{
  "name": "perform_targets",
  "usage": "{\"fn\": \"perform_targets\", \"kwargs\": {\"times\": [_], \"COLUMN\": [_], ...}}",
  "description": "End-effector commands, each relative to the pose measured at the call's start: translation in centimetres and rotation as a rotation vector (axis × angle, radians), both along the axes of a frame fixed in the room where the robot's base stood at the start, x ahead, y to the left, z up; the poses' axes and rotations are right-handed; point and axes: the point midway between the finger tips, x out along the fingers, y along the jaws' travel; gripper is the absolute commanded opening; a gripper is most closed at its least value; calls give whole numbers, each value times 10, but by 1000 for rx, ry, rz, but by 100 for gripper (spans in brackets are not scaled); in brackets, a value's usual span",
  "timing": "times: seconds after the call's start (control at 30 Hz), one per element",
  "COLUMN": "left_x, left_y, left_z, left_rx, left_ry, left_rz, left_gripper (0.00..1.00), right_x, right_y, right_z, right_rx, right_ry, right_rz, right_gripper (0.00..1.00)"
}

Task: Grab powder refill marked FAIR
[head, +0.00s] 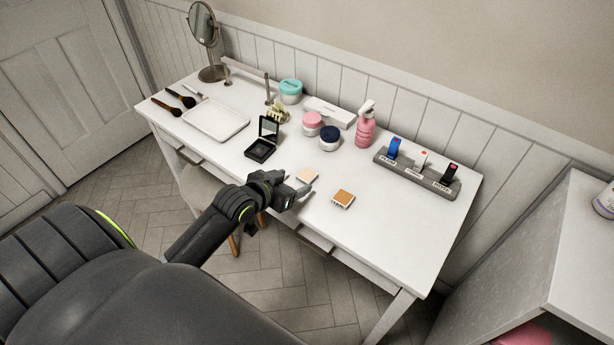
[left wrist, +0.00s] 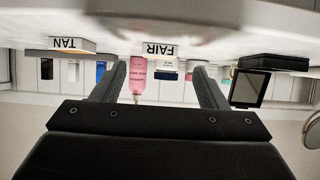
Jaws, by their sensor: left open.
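My right gripper is not in view.
An open black compact (head: 262,150) lies left of the refills. Jars (head: 312,122), a pink pump bottle (head: 366,127) and a grey holder (head: 410,176) with several items stand behind. A white tray (head: 215,120) and brushes lie at left. The table's right front is clear.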

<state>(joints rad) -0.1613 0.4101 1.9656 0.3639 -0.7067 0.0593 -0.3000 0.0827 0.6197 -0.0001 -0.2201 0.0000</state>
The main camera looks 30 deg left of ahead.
Motion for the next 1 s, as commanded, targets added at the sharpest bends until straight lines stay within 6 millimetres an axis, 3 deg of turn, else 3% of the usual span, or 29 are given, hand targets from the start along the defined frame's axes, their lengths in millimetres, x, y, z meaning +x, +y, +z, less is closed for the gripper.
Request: {"fn": "perform_targets", "kwargs": {"times": [0.4, 0.73, 1.0], "left_x": [43, 48, 48], "left_y": [-5, -5, -5], "left_z": [-17, -21, -21], "left_rx": [-2, 0, 0], "left_ry": [-1, 0, 0], "left_rz": [1, 1, 1], "left_gripper": [67, 67, 34], "right_x": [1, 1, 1], "right_y": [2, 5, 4], "right_z": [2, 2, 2], "right_rx": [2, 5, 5], "right_ry": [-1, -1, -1], "right_rz": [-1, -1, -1], "right_gripper": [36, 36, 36]}}
